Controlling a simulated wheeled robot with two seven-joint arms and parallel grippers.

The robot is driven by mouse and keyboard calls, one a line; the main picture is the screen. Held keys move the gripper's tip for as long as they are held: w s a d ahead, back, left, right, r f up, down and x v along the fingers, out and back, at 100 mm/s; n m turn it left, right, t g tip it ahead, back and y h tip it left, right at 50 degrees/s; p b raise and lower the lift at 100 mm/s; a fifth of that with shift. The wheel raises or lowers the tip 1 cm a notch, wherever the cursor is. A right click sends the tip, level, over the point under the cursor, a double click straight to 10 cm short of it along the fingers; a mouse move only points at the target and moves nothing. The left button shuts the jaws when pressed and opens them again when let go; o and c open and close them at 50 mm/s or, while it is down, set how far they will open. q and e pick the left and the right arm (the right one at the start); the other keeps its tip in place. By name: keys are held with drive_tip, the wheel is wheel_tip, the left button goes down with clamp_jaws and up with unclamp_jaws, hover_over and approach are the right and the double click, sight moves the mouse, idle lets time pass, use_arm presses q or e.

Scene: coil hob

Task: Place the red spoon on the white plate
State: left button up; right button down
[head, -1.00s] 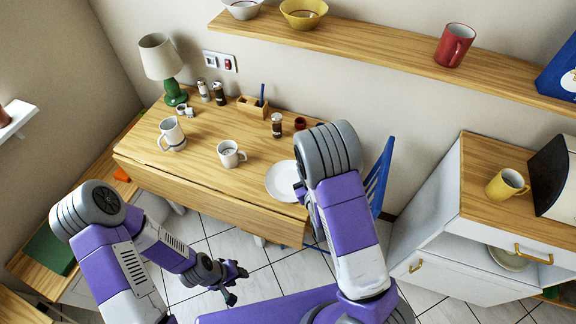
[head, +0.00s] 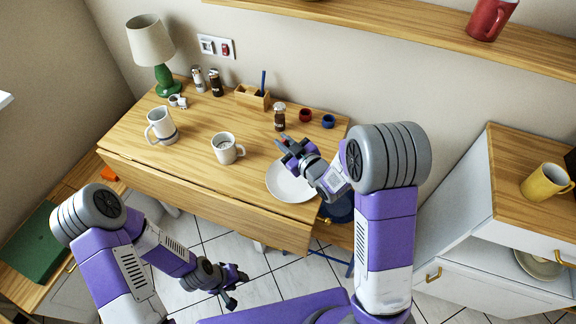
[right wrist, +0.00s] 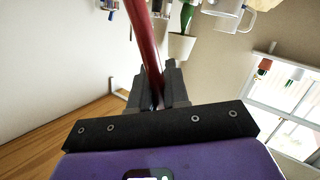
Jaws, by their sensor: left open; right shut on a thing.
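The white plate (head: 284,189) lies on the wooden table near its front right edge. My right gripper (head: 285,147) is above the far part of the plate and partly covers it. In the right wrist view my right gripper (right wrist: 158,92) is shut on a long red handle, the red spoon (right wrist: 144,45). The spoon's far end is out of that frame, and I cannot make the spoon out in the head view. My left gripper (head: 237,284) is open and empty, low over the tiled floor in front of the table.
On the table (head: 185,165) stand a white mug (head: 226,148), a white jug (head: 161,127), a dark-capped jar (head: 279,117), small red (head: 305,115) and blue (head: 328,121) cups and a green lamp (head: 165,82). A wooden shelf (head: 400,25) runs along the wall above.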

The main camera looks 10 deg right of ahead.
wheel_tip(320, 180, down, 6)
drive_tip(key=b, duration=0.1)
drive_tip(key=shift+b, duration=0.3)
